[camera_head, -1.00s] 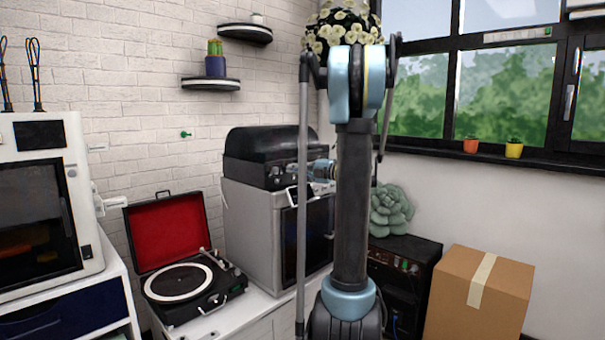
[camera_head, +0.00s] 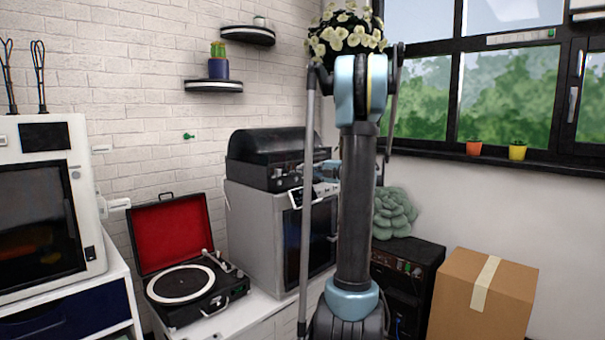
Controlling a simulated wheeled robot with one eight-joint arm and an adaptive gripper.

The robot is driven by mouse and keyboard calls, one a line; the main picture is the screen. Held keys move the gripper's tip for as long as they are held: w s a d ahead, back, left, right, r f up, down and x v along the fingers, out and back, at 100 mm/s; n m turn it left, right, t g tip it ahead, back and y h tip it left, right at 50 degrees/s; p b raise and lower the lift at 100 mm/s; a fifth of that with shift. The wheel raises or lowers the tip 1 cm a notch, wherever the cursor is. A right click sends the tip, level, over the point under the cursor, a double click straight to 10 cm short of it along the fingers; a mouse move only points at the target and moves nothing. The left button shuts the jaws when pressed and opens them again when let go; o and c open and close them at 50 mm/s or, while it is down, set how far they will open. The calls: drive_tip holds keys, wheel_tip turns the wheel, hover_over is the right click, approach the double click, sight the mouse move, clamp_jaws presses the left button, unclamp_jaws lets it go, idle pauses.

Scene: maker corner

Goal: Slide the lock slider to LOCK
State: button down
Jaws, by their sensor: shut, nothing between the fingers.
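My own arm stands upright in the middle of the view. My gripper's fingers cannot be made out; they are hidden behind the arm or lost against the dark machine.
A black-topped machine (camera_head: 268,148) stands on a grey cabinet (camera_head: 256,235). An open record player (camera_head: 181,282) is left of it. A white oven-like machine (camera_head: 42,200) is far left. A cardboard box (camera_head: 482,298) and dark amplifier (camera_head: 411,262) are at the right.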

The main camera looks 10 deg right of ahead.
drive_tip(key=shift+w+d, duration=0.7)
drive_tip(key=shift+d, duration=0.35)
drive_tip(key=a, duration=0.1)
drive_tip(key=s+a, duration=0.2)
drive_tip(key=shift+s+a+f, duration=0.1)
drive_tip(key=shift+s+a, duration=0.15)
drive_tip(key=shift+a, duration=0.15)
drive_tip(key=v, duration=1)
drive_tip(key=shift+d, duration=0.15)
drive_tip(key=shift+w, duration=0.1)
